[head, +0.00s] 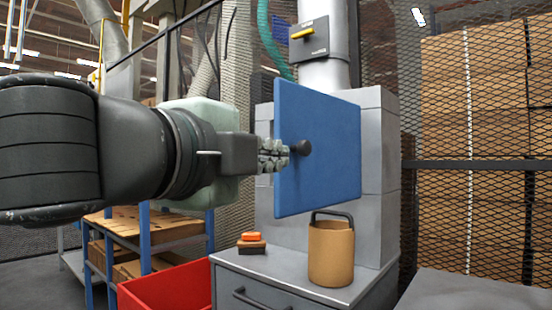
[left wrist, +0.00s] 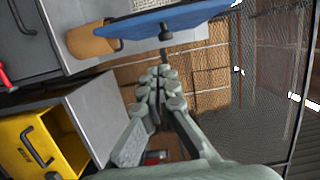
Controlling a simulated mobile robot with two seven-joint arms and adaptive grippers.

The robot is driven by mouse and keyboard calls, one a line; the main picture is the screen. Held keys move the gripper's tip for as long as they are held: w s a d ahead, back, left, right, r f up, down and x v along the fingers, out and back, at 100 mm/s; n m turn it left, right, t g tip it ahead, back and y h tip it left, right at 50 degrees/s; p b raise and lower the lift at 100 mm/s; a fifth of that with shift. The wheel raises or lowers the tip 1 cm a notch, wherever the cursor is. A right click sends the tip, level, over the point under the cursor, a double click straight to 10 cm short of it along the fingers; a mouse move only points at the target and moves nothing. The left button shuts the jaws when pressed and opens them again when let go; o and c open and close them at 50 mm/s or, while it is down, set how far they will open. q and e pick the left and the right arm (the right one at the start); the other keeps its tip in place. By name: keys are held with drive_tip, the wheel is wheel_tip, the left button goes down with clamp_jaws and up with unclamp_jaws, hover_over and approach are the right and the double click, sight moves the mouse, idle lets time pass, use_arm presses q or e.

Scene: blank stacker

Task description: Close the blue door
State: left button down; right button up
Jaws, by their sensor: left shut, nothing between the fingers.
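The blue door (head: 330,165) stands open on the front of a grey cabinet (head: 375,130), swung out toward me. A dark round knob (head: 301,147) sticks out from the door's face. My left gripper (head: 284,155) is shut and empty, and in the head view its tips overlap the door's left edge beside the knob. In the left wrist view the door (left wrist: 170,20) and its knob (left wrist: 166,36) lie beyond the shut fingertips (left wrist: 158,72), with a gap between. My right gripper is in neither view.
A tan bucket (head: 331,254) with a dark handle and an orange-and-brown brush (head: 251,241) stand on the grey drawer counter (head: 290,285) below the door. A red bin (head: 165,288) is at lower left. Mesh fencing (head: 480,120) is at right.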

use_arm(q)
drive_tip(key=w, duration=1)
drive_tip(key=shift+d+p, duration=0.15)
drive_tip(key=shift+p, duration=0.25)
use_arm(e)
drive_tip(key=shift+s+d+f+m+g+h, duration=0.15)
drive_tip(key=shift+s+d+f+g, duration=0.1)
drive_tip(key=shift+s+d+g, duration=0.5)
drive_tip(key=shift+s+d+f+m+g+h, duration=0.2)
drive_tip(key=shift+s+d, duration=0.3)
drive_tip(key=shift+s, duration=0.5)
use_arm(q)
drive_tip(key=shift+w, duration=0.1)
